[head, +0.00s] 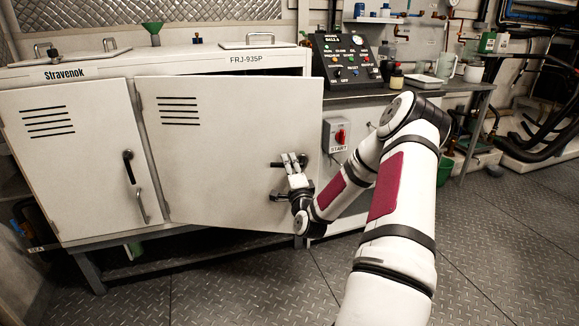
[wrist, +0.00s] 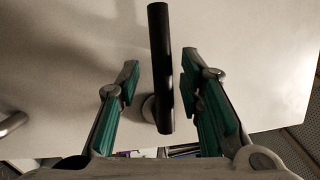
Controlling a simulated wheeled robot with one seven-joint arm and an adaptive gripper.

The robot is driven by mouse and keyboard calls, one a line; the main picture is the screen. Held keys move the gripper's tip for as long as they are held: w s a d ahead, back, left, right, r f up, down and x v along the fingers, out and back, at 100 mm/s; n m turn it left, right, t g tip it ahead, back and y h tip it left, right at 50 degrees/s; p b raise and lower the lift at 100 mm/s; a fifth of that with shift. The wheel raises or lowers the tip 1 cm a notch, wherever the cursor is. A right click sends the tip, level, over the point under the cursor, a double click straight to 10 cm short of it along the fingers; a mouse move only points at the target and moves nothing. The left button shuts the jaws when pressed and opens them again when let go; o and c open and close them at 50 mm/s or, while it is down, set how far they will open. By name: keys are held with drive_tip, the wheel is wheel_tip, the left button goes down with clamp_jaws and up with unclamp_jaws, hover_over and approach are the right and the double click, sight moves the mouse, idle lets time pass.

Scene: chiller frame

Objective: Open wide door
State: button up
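The wide door (head: 225,130) is the right, white, vented door of the cabinet. It stands partly swung outward, with a dark gap above its top edge. Its black lever handle (head: 276,164) is near the free edge, partly hidden by my gripper (head: 295,161). In the wrist view the black handle (wrist: 160,60) lies between the green-padded fingers of my gripper (wrist: 163,78). The fingers are apart, one on each side of the bar, with a visible gap on both sides. The door surface (wrist: 250,60) fills the background there.
A metal pull (wrist: 14,123) is on the same door. The narrower left door (head: 75,160) looks closed. A grey switch box with a red knob (head: 340,136) is just right of the wide door. The floor (head: 240,285) in front is clear.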

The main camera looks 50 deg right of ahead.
drive_tip(key=v, duration=1.2)
drive_tip(key=shift+r, duration=0.1)
